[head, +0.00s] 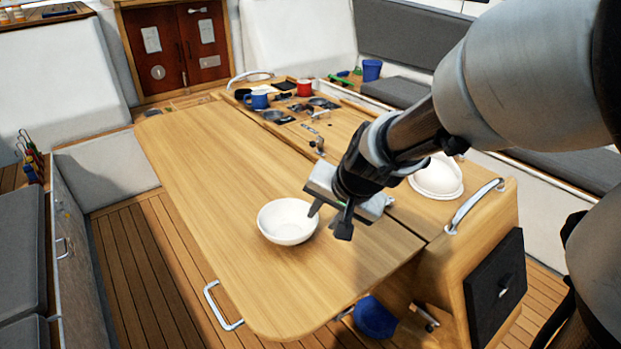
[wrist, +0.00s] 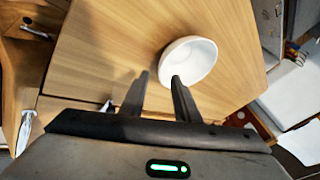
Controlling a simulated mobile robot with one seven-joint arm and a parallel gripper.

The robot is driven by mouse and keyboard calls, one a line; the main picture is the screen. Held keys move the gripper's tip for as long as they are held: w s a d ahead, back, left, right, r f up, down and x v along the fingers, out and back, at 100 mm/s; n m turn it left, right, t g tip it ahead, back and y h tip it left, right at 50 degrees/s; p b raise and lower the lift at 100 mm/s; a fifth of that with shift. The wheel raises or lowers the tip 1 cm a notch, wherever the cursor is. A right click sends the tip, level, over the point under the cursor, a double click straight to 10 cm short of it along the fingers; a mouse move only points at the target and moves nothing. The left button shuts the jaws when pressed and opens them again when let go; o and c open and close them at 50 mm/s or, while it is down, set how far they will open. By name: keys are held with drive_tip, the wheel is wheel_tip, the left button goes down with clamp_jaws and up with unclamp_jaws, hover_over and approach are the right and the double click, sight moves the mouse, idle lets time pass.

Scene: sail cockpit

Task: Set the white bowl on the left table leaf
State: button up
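The white bowl (head: 288,221) sits upright and empty on the left table leaf (head: 215,190), near its front end. In the wrist view the bowl (wrist: 190,60) is just beyond the tip of one finger. My gripper (head: 328,222) is right beside the bowl, to its right, with its fingers pointing down. The fingers stand apart with nothing between them, as the wrist view of the gripper (wrist: 160,78) also shows. I cannot tell whether a finger touches the rim.
A white rounded dish (head: 437,180) stands on the table's middle part, behind my arm. A metal rail (head: 222,306) edges the leaf. The leaf's far half is clear.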

drive_tip(key=s+d+r+n, duration=0.1)
drive_tip(key=s+d+r, duration=0.1)
drive_tip(key=s, duration=0.4)
drive_tip(key=s+d+r+n+h, duration=0.1)
drive_tip(key=s+d+r+n, duration=0.1)
drive_tip(key=s+r, duration=0.3)
drive_tip(key=s+d+r+n+h, duration=0.1)
drive_tip(key=s+d+r+n, duration=0.1)
drive_tip(key=s+d+r, duration=0.2)
drive_tip(key=s, duration=0.2)
drive_tip(key=shift+s+p, duration=0.35)
